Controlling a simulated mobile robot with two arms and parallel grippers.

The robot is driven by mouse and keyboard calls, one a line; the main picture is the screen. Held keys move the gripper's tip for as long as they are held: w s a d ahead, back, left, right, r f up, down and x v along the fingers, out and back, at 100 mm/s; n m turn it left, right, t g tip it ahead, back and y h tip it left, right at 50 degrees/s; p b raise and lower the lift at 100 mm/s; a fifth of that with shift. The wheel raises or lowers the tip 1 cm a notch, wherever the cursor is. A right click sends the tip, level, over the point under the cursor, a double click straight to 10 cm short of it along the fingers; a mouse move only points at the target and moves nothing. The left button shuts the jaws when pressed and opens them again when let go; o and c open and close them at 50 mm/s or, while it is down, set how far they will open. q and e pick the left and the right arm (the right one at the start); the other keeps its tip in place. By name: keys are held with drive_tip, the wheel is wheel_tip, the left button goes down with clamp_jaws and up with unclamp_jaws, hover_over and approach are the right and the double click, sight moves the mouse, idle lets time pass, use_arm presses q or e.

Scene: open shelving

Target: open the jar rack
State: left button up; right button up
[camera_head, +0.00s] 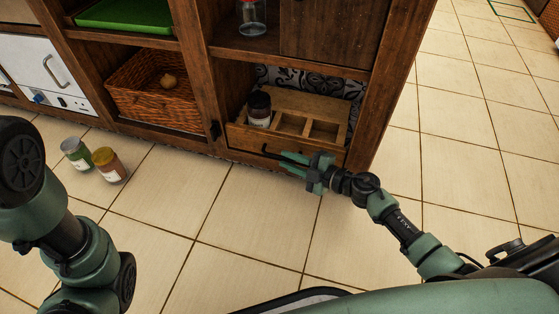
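The wooden jar rack (287,140) sits in the bottom right bay of the shelving. It has a row of compartments and a dark handle (266,151) on its front. A dark-lidded jar (260,109) stands in the left compartment; the ones to the right look empty. My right gripper (284,160) is in front of the rack, its two green fingers apart and pointing left toward the handle. I cannot tell whether the fingertips touch the handle. My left arm shows at the left edge, but its gripper is not in view.
A wicker basket (157,103) is in the bay left of the rack. A glass jar (251,18) stands on the shelf above. The floor before the rack is clear.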

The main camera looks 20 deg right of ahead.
sight(279, 156)
drive_tip(key=shift+b+x, duration=0.6)
drive_tip(key=shift+x, duration=1.25)
clamp_jaws()
